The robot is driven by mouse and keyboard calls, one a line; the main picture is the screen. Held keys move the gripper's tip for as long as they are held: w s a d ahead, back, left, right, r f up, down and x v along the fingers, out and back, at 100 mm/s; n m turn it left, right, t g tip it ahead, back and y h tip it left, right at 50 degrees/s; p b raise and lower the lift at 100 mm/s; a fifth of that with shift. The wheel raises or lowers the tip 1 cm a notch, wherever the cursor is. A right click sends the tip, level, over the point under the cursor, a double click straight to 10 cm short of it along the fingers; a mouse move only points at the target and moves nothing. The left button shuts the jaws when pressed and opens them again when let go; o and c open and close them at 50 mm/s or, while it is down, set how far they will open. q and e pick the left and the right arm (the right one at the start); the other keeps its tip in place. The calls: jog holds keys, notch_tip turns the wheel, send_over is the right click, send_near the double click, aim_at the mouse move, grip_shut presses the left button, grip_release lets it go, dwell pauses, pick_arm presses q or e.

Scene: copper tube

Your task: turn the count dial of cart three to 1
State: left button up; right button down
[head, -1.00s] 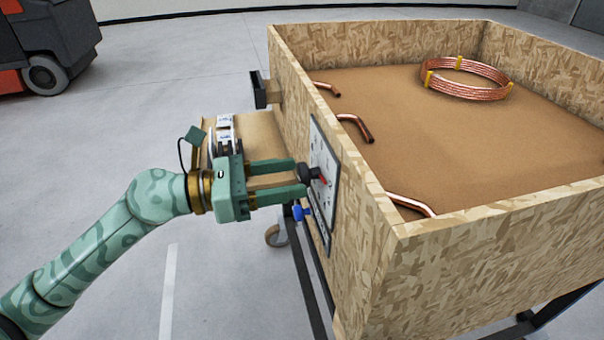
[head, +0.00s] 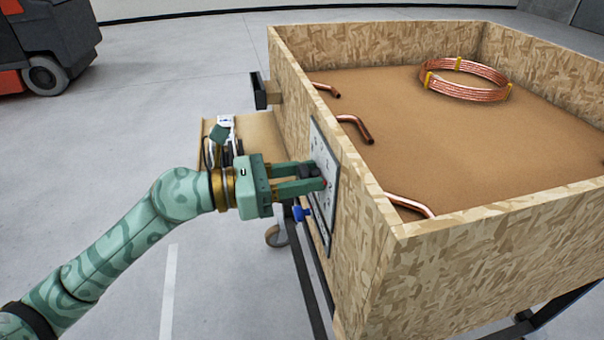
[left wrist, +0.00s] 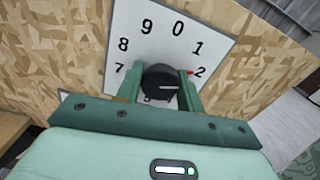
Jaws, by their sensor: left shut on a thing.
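The count dial is a black knob (left wrist: 160,84) on a white number plate (left wrist: 168,35) fixed to the side of the chipboard cart (head: 366,215). In the left wrist view its red pointer tip (left wrist: 189,73) lies beside the 2; 7, 8, 9, 0 and 1 also show, and the lower numbers are mostly hidden. My left gripper (head: 313,174) reaches in from the left and is shut on the knob, one finger on each side. In the head view the plate (head: 323,150) is seen at a steep angle and the fingers partly cover the knob.
A blue knob (head: 301,213) sits just below my left gripper. A black bracket (head: 259,91) juts from the cart's side, with a brown board (head: 262,134) near it. Copper bends (head: 355,128) and a copper coil (head: 467,80) lie inside the cart.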

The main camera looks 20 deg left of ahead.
pick_arm(q)
jog(key=shift+r, duration=0.2)
jog(key=shift+n+p, duration=0.4)
jog(key=shift+p, duration=0.2)
jog(key=n+p, duration=0.2)
jog(key=p, duration=0.1)
jog(key=shift+r+n, duration=0.15)
jog(key=shift+n, duration=0.25)
jog(key=shift+n+p, duration=1)
jog(key=shift+p, duration=0.25)
jog(key=shift+f+n+p, duration=0.3)
jog(key=shift+n+p, duration=0.3)
jog(key=shift+n, duration=0.1)
pick_arm(e)
jog(key=w+r, duration=0.3)
jog(key=r, duration=0.4)
jog(key=shift+t, duration=0.4)
jog(key=shift+a, duration=0.1)
pick_arm(q)
jog(key=o, duration=1)
